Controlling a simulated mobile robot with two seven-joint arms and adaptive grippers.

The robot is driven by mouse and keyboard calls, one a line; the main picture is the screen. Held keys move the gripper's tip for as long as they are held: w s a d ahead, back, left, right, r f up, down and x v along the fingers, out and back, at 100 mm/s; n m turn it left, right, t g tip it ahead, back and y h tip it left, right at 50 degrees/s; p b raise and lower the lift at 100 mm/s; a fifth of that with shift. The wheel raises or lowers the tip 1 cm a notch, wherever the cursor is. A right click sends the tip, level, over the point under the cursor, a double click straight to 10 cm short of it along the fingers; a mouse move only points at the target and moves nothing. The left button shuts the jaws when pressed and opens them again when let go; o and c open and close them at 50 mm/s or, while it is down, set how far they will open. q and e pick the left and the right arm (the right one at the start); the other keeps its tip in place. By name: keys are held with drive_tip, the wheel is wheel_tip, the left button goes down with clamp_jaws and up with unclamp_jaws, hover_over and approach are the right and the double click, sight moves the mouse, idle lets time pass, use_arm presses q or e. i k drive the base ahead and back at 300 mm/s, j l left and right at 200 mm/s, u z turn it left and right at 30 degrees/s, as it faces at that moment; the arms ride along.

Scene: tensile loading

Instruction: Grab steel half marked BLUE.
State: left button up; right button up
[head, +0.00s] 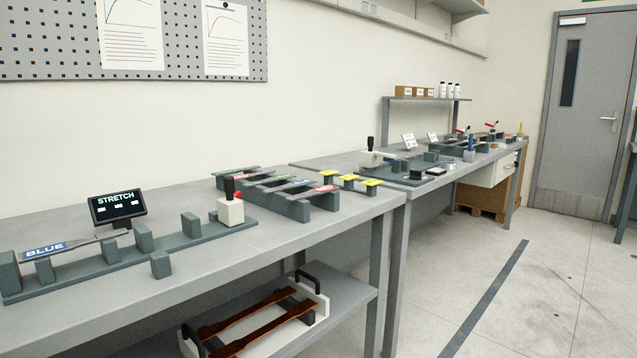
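The steel half marked BLUE (45,250) is at the far left of the near bench. It is a flat metal piece with a blue label reading "BLUE". It rests on dark grey blocks of a long grey fixture (95,267), near the fixture's left end. A thin metal part extends from it to the right, towards the middle blocks. Neither of my grippers shows in the head view.
A small "STRETCH" display (117,206) stands behind the fixture. A white box with a black lever (231,205) sits at its right end. A rack of colour-marked strips (277,187) stands further right. A tray (258,322) is on the lower shelf. Floor is clear at right.

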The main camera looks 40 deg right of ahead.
sight(301, 183)
drive_tip(key=i+l, duration=0.1)
drive_tip(key=l, duration=0.5)
drive_tip(key=i+l, duration=0.1)
drive_tip(key=l, duration=0.45)
drive_tip(key=i+l, duration=0.1)
drive_tip(key=l, duration=0.5)
drive_tip(key=i+l, duration=0.1)
drive_tip(key=l, duration=0.45)
drive_tip(key=i+l, duration=0.25)
drive_tip(key=l, duration=0.15)
drive_tip(key=i+l, duration=0.25)
drive_tip(key=l, duration=0.2)
drive_tip(key=i+l, duration=0.25)
drive_tip(key=l, duration=0.15)
